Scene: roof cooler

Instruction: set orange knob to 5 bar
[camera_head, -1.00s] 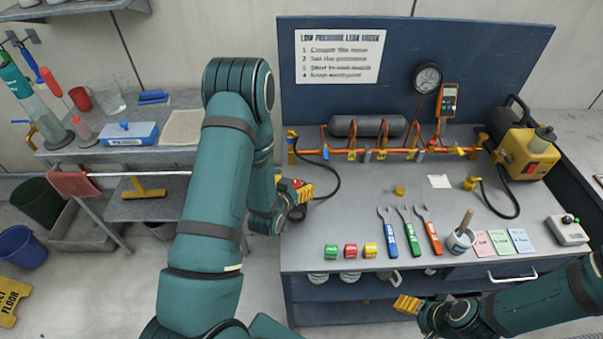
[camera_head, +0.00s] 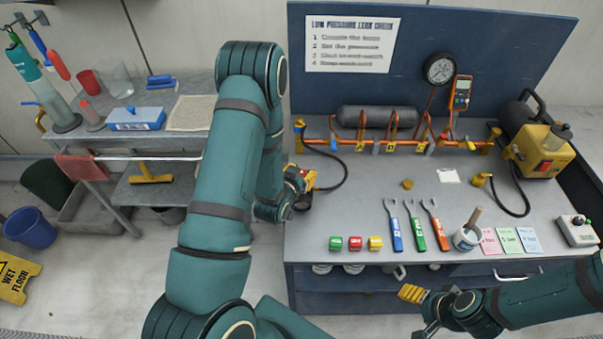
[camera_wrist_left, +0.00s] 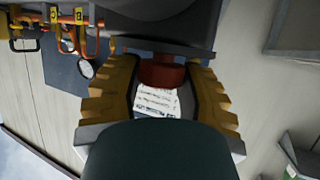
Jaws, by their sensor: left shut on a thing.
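My left gripper (camera_head: 300,180) is at the left edge of the workbench, beside the end of a black hose, partly hidden by my arm. In the left wrist view its yellow ridged fingers are shut on a red-orange knob (camera_wrist_left: 162,76) under a grey body. I take this for the orange knob; its scale is not legible. The round pressure gauge (camera_head: 440,69) is on the blue back panel; it also shows in the left wrist view (camera_wrist_left: 86,68). Its reading is too small to tell. My right gripper (camera_head: 414,294) hangs low before the bench front, its jaw opening unclear.
An orange pipe manifold (camera_head: 365,147) runs along the bench back below a grey tank (camera_head: 377,117). A yellow compressor (camera_head: 540,150) stands at right. Coloured blocks, wrenches (camera_head: 418,228) and a cup (camera_head: 466,238) line the front. The middle bench top is mostly clear.

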